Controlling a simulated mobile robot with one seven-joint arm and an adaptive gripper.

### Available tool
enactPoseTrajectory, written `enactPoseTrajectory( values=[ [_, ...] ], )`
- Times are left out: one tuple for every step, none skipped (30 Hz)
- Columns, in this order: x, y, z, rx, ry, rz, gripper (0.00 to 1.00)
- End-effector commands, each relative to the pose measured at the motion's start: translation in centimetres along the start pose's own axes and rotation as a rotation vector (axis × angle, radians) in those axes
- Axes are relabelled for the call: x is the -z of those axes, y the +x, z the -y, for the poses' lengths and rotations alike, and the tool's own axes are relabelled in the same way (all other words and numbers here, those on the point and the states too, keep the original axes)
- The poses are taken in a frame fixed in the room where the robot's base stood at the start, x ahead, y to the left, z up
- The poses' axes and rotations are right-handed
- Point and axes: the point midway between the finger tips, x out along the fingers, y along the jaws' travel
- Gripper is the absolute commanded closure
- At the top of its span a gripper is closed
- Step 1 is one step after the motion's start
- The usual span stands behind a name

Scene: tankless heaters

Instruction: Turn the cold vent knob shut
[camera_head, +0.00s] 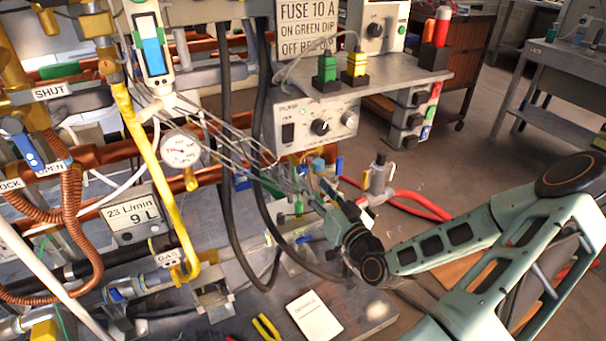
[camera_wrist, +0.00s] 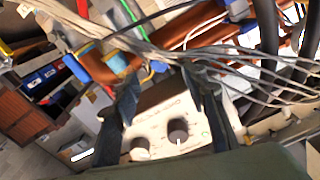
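My gripper (camera_head: 322,190) is over the middle of the bench, among thin grey cables and small fittings. In the wrist view, its two dark fingers (camera_wrist: 162,82) stand apart, with nothing held between them. No label reading cold vent is legible, so I cannot tell which part is that knob. A small blue cap (camera_head: 317,164) is close to the gripper in the head view. The wrist view shows a blue-and-tan fitting (camera_wrist: 117,63) beside the left finger and a blue handle (camera_wrist: 76,68) farther left. Whether these match the head-view cap is unclear.
A pump control box (camera_head: 308,128) with a dark dial stands behind the gripper. Black hoses (camera_head: 228,190) hang to its left, and a red hose (camera_head: 415,203) runs to its right. A gauge (camera_head: 181,150) and yellow pipe (camera_head: 150,165) are farther left. A white booklet (camera_head: 314,316) lies in front.

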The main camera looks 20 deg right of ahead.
Motion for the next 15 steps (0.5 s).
enactPoseTrajectory(
  values=[
    [-0.2,1.1,0.0,0.003,-0.002,0.0,0.6],
    [-0.2,1.7,0.0,0.003,-0.002,-0.001,0.6],
    [-0.2,2.5,0.0,0.002,-0.001,0.0,0.6],
    [-0.2,3.1,0.0,0.003,-0.002,0.0,0.6],
    [-0.3,3.6,0.0,0.002,-0.002,0.001,0.6],
    [-0.2,4.3,0.0,0.002,-0.003,0.0,0.6],
    [-0.2,4.8,0.0,0.002,-0.002,0.0,0.6],
    [-0.2,5.3,0.0,0.002,-0.001,0.001,0.6],
    [-0.3,5.8,0.0,0.001,-0.002,0.001,0.6],
    [-0.3,6.1,0.0,0.001,-0.002,0.002,0.6],
    [-0.2,6.5,0.0,0.0,-0.002,0.002,0.6],
    [-0.2,6.8,0.0,0.0,-0.002,0.002,0.6],
    [-0.2,7.1,0.0,0.001,-0.002,0.002,0.6],
    [-0.2,7.2,0.0,0.001,-0.002,0.002,0.6],
    [-0.2,7.4,0.0,0.0,-0.001,0.003,0.6]
  ],
)
